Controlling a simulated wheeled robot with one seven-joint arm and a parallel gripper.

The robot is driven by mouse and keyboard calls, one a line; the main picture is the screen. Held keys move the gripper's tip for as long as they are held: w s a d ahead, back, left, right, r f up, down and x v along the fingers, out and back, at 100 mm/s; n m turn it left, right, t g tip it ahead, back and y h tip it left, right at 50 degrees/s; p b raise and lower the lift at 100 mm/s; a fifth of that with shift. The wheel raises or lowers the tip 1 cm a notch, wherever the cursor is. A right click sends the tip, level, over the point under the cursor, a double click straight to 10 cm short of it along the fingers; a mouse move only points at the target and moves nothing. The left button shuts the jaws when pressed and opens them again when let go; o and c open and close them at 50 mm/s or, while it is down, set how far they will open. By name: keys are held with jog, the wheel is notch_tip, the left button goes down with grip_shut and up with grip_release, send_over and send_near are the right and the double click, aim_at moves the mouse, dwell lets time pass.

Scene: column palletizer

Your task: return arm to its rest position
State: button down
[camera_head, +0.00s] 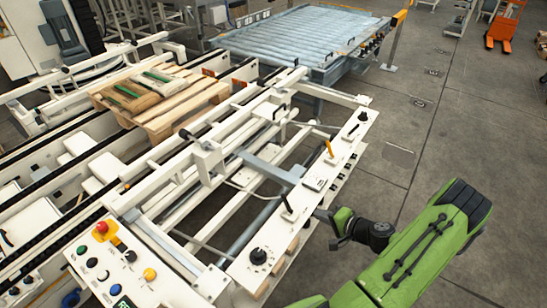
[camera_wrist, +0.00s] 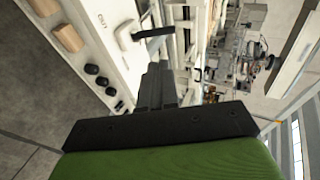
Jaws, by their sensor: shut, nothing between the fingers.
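My green arm reaches in from the lower right of the head view. Its black gripper (camera_head: 322,214) is small there, close to the right edge of the white control panel (camera_head: 318,180) of the palletizer; I cannot tell if it touches. In the wrist view my gripper (camera_wrist: 159,68) points up the picture from its black mount, its fingers together with nothing seen between them. A black bar-shaped handle (camera_wrist: 153,32) shows just beyond the fingertips on the white machine frame. The fingertips are partly dark and hard to separate from the background.
A wooden pallet (camera_head: 165,105) with flat packages lies on the conveyor. A button panel (camera_head: 125,265) with a red stop stands at the lower left. A roller table (camera_head: 290,40) is at the back. Grey floor (camera_head: 420,130) on the right is largely clear; an orange pallet truck (camera_head: 503,32) stands far right.

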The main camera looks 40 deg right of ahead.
jog(key=w+a+r+n+g+y, duration=0.1)
jog(key=w+a+r+n+g, duration=0.1)
jog(key=a+r+n+g, duration=0.4)
jog(key=w+a+r+n+g+y, duration=0.15)
jog(key=a+r+n, duration=0.35)
jog(key=a+r, duration=0.55)
jog(key=s+a+r+n+h, duration=0.4)
jog(key=s+a+r, duration=0.7)
jog(key=s, duration=0.3)
jog(key=shift+s+a+r, duration=0.3)
jog(key=shift+a+r, duration=0.05)
jog(key=shift+r, duration=0.45)
jog(key=shift+t, duration=0.25)
